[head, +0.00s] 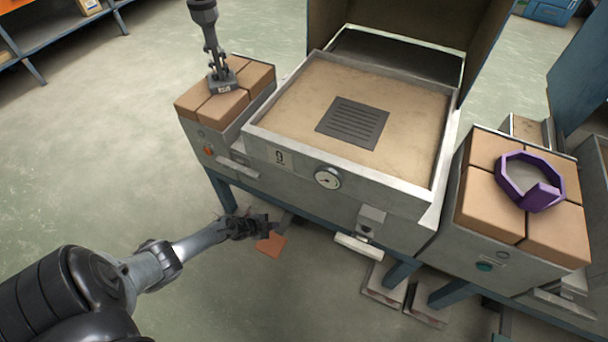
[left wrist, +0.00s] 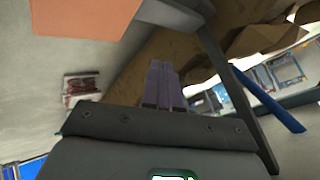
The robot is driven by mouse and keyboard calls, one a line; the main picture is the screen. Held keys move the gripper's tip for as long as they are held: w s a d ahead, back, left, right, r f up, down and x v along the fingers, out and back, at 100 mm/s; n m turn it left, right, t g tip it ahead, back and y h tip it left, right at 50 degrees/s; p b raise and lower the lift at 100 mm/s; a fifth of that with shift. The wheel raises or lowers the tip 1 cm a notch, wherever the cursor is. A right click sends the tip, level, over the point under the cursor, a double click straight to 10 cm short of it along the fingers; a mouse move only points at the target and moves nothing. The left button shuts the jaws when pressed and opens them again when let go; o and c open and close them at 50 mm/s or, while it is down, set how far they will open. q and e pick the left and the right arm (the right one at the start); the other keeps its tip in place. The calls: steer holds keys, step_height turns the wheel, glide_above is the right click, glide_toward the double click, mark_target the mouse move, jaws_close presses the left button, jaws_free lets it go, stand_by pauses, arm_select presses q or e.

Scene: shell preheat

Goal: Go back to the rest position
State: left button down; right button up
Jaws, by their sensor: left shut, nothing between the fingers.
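My left gripper (head: 268,226) hangs low in front of the preheat furnace (head: 225,163), below its front edge and apart from it. It is shut and empty. In the left wrist view its fingers (left wrist: 164,84) lie side by side, with nothing seen between them. My right gripper is in neither view. A purple many-sided ring with a block on one side (head: 541,195) lies on the right brick top (head: 490,207). A dark upright tool (head: 212,45) stands on the left brick top (head: 256,75).
The furnace lid (head: 410,25) is open, over a sandy bed with a dark slotted grate (head: 353,122). A gauge (head: 327,178) and a light handle (head: 358,247) stick out in front. An orange-brown tile (head: 271,244) lies below my gripper. The floor at left is clear.

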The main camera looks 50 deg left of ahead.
arm_select(q)
steer(key=s+d+r+g+p, duration=0.1)
steer(key=s+d+r+p, duration=0.1)
steer(key=s+p, duration=0.35)
steer(key=s+d+r+h+p, duration=0.2)
steer(key=s+d+r+p, duration=0.1)
steer(key=d+r+p, duration=0.75)
steer(key=w+d+r+n+p, duration=0.1)
steer(key=d+r+p, duration=0.2)
steer(key=d+r, duration=0.55)
steer(key=w+d+r+p, duration=0.1)
steer(key=d+r+p, duration=0.35)
steer(key=r, duration=0.65)
steer(key=s+d+r+n+g+y+p, duration=0.1)
steer(key=s+r+n+g+p, duration=0.1)
steer(key=r+p, duration=1.8)
steer(key=s+r+n+g+y+p, duration=0.1)
steer(key=s+r+n+p, duration=0.3)
steer(key=r+p, duration=1.6)
step_height(320, 180, up, 23)
steer(key=shift+s+d+r+g, duration=0.15)
steer(key=shift+s+d+g, duration=0.25)
steer(key=shift+g, duration=0.1)
